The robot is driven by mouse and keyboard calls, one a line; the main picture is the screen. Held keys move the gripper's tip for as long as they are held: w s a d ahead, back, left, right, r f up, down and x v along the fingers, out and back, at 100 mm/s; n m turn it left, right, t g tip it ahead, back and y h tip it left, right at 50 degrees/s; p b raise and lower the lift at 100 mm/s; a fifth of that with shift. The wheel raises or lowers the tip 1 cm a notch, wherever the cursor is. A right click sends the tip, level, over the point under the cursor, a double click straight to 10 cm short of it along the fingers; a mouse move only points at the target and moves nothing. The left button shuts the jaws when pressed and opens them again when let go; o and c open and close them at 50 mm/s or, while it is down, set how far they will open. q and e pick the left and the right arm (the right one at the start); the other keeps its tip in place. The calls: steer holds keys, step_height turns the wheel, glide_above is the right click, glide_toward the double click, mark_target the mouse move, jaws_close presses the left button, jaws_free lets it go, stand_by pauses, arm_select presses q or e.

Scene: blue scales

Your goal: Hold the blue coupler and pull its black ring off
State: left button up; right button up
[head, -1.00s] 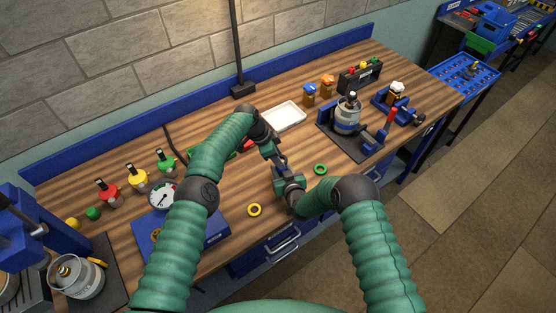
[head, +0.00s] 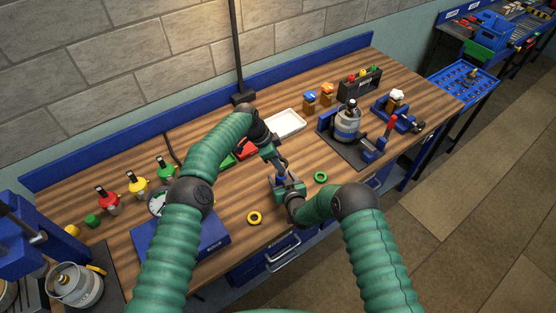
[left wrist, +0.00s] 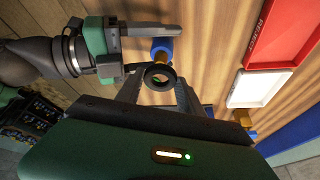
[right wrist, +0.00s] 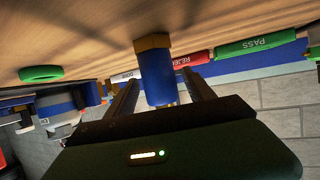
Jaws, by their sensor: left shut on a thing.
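The blue coupler (right wrist: 157,78) stands upright on its brass base on the bench; it also shows in the head view (head: 281,177) and left wrist view (left wrist: 161,47). The black ring (left wrist: 159,76) is off the coupler, held between the fingertips of my left gripper (head: 284,166), above the coupler's brass tip. My left gripper is shut on the ring. My right gripper (right wrist: 160,92) is low, with one finger on each side of the coupler and visible gaps between, so it is open. The ring is hard to make out in the head view.
A green ring (head: 321,177) and a yellow ring (head: 254,218) lie on the bench near the right gripper. A white tray (left wrist: 260,88) and a red tray (left wrist: 284,35) lie behind. A blue box with a gauge (head: 190,245) is at left; a vise and canister (head: 347,125) are at right.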

steer(key=v, duration=1.2)
